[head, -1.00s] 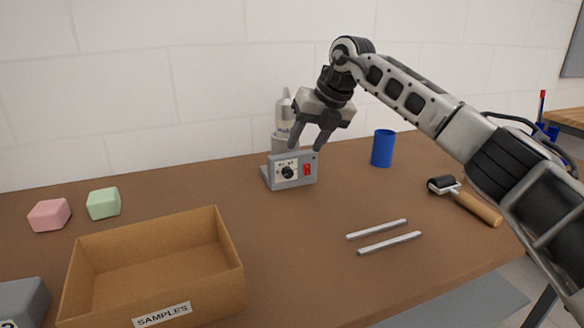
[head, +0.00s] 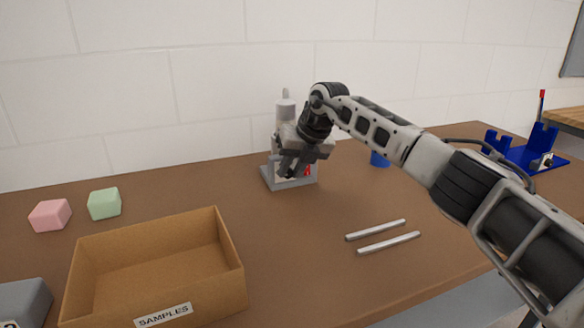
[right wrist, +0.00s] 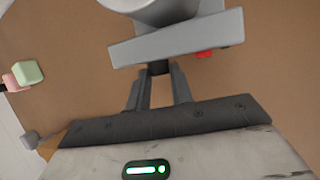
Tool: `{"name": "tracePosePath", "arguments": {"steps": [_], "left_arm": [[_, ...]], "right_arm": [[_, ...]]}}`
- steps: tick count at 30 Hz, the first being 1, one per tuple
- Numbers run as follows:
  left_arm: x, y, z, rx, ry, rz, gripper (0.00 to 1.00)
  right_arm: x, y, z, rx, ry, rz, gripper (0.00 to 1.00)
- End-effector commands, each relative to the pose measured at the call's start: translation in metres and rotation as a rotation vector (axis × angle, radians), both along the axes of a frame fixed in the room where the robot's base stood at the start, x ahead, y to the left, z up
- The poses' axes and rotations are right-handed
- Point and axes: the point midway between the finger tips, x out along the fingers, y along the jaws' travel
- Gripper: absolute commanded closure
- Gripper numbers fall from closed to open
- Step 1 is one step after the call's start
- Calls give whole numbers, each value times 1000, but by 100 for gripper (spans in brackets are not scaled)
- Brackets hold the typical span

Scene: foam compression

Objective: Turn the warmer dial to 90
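The warmer is a small grey box (head: 267,178) on the table near the wall, with a red switch (head: 308,170) on its front. A white bottle (head: 286,107) stands at it. My right gripper (head: 287,172) is at the warmer's front face and hides the dial and scale in the head view. In the right wrist view, the dark dial (right wrist: 160,68) sits between the fingertips of the right gripper (right wrist: 160,76), which look closed against its sides. The dial's pointer and numbers cannot be read. My left gripper is not in view.
A cardboard samples box (head: 228,255) stands front left, with pink (head: 50,215) and green (head: 104,203) blocks behind it. Two metal rods (head: 388,243) lie front right. A blue rack (head: 525,155) stands far right.

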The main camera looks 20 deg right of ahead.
Motion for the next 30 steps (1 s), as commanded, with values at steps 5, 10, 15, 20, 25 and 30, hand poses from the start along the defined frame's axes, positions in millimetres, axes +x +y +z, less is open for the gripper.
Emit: {"name": "tracePosePath", "arguments": {"steps": [5,10,15,20,25,30], "left_arm": [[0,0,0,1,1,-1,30],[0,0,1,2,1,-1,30],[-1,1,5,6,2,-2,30],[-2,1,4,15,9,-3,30],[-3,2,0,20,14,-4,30],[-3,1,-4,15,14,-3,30]], "right_arm": [[0,0,0,1,0,-1,100],[0,-1,1,26,1,-1,100],[0,-3,1,104,5,-3,100],[0,-6,-1,217,9,-4,100],[1,-8,-3,347,12,-5,100],[1,-10,-5,462,13,-4,100]]}}
